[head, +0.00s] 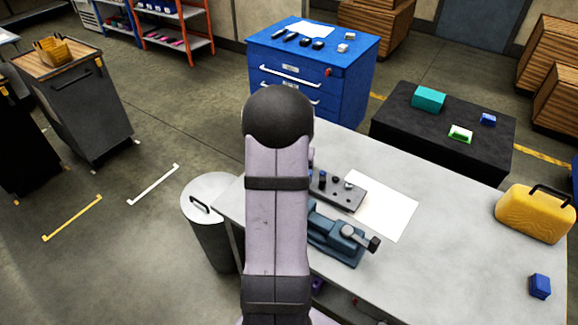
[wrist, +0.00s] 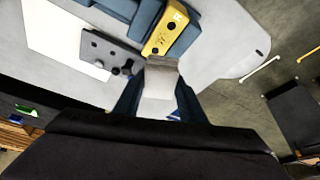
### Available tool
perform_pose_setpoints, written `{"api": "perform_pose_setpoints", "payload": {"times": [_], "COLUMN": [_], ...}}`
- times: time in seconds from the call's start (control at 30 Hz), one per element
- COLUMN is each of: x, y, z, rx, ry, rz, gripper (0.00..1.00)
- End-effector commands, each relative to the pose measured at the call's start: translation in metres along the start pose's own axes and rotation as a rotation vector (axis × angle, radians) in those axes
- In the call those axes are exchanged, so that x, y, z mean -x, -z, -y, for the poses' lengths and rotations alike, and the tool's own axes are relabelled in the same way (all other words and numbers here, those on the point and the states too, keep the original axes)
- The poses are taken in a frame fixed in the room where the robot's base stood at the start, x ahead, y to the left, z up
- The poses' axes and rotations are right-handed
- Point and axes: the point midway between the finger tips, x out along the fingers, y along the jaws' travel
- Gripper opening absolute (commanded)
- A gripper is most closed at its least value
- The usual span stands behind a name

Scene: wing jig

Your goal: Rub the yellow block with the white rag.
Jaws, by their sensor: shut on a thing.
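The yellow block (wrist: 165,32) shows in the wrist view, lying between blue parts of the vise (wrist: 118,10). The vise (head: 336,240) also shows on the workbench in the head view, where my arm hides the block. My gripper (wrist: 158,98) is shut on the white rag (wrist: 160,78), a pale folded piece between its two dark fingers. The rag's far edge is right by the near end of the block. I cannot tell whether they touch. The head view does not show my gripper or the rag.
A dark plate with holes and pegs (head: 338,188) and a white sheet (head: 382,206) lie beside the vise. A yellow case (head: 534,214) and a blue block (head: 540,286) stand at the workbench's right. A bin (head: 208,225) stands at its left edge. The bench's right middle is clear.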

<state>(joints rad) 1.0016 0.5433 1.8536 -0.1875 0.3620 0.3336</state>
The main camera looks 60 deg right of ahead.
Motion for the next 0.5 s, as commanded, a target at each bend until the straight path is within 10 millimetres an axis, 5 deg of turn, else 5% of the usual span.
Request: {"api": "perform_pose_setpoints", "payload": {"times": [0.5], "x": [-0.0003], "y": [0.0025], "z": [-0.006], "rx": [-0.329], "ry": [-0.138], "rz": [0.0], "gripper": [0.19]}}
